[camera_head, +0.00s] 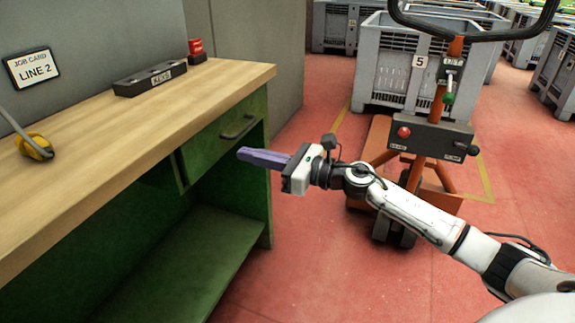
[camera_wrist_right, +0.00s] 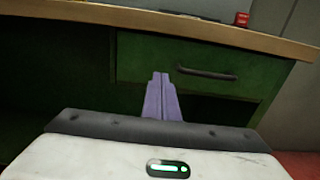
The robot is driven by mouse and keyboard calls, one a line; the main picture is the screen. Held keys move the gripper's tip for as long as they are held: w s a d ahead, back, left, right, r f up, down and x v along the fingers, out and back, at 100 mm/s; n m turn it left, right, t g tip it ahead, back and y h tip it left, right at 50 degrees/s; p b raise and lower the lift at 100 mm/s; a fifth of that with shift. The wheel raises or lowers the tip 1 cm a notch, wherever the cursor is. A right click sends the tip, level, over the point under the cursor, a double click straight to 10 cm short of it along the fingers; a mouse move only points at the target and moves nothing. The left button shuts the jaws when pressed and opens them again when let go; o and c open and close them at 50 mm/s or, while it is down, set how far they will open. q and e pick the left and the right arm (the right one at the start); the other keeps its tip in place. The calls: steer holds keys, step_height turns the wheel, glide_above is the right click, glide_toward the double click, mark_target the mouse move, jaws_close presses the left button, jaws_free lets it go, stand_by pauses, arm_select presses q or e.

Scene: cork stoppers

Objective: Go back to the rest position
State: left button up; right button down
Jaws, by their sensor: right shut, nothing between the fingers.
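My right gripper (camera_head: 264,157) reaches in from the right in the head view. Its purple fingers are together with nothing between them. They point left, toward the front of the green workbench, and look apart from it. In the right wrist view the shut fingers (camera_wrist_right: 161,97) show in front of the green drawer (camera_wrist_right: 200,66) with its dark handle. The drawer (camera_head: 222,138) also shows in the head view below the wooden bench top (camera_head: 130,120). My left gripper is not in view.
On the bench are a dark block labelled on its front (camera_head: 150,79), a red object (camera_head: 196,49) and a yellow tool (camera_head: 35,146). An orange pallet truck (camera_head: 432,135) stands behind my right arm, near a grey crate numbered 5 (camera_head: 390,70). Red floor (camera_head: 310,270) is clear in front.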

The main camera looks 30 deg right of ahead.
steer(key=v, duration=0.7)
steer(key=s+a+f+n+g+h, duration=0.3)
steer(key=s+a+f+n, duration=0.5)
steer(key=s+f+n, duration=0.65)
steer(key=s+a+f+n+g+h, duration=0.35)
steer(key=s+a+f+n, duration=0.65)
steer(key=n, duration=0.8)
arm_select(q)
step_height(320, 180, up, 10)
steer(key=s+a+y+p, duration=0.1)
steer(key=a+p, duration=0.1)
steer(key=p, duration=1.6)
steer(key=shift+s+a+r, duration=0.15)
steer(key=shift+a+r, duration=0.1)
arm_select(e)
step_height(320, 180, up, 9)
steer(key=s+d+m, duration=0.1)
steer(key=d, duration=0.1)
steer(key=shift+s+d+h, duration=0.35)
steer(key=shift+s+h, duration=0.05)
steer(key=shift+h, duration=0.05)
steer(key=shift+r, duration=0.1)
